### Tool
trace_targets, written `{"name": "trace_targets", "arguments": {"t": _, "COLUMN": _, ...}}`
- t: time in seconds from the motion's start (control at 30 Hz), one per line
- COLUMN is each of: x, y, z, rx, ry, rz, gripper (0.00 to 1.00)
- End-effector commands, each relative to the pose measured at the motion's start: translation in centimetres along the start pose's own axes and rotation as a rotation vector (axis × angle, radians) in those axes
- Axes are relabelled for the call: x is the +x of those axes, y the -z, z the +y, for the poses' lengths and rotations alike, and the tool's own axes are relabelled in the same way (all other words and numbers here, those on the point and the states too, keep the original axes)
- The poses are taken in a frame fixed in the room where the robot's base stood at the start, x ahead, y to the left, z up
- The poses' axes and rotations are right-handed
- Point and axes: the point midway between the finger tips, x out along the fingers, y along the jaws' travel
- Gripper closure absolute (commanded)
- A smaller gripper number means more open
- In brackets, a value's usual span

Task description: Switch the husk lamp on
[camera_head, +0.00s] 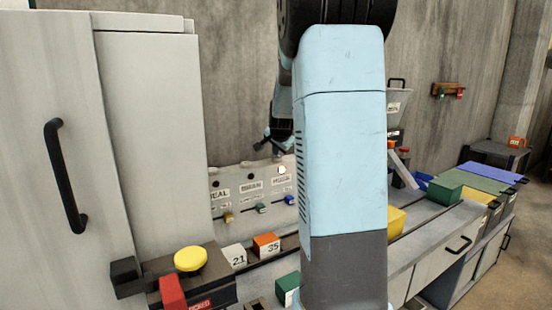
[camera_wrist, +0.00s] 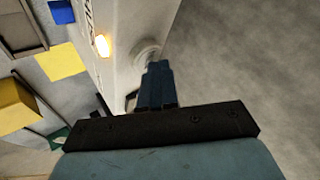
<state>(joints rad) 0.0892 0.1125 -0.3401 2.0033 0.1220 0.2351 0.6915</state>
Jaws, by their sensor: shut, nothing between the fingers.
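A pale upright panel (camera_head: 245,177) carries labels that read as meal, bran and husk, with the husk label (camera_head: 281,181) at the right. Just above that label a small lamp (camera_head: 282,170) shows bright white. In the wrist view a lamp (camera_wrist: 102,45) glows warm white on the panel face, beside partly cut-off lettering. My gripper (camera_head: 268,143) is above the panel, partly hidden behind my arm. In the wrist view my gripper (camera_wrist: 157,66) has its fingers together, empty, with the tips at a pale round part (camera_wrist: 148,53); contact cannot be told.
Yellow (camera_head: 229,217), green (camera_head: 262,208) and blue (camera_head: 289,199) knobs sit low on the panel. Numbered blocks (camera_head: 266,245) stand in front. A yellow button (camera_head: 191,259) is at the lower left, beside a tall cabinet (camera_head: 150,110). My arm hides the middle of the bench.

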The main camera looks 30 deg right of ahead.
Motion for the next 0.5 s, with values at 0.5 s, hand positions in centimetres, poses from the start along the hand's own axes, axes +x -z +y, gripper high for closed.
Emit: {"name": "trace_targets", "arguments": {"t": 0.5, "x": -1.2, "y": 0.9, "z": -1.0, "rx": -0.001, "ry": 0.003, "rz": 0.002, "gripper": 1.0}}
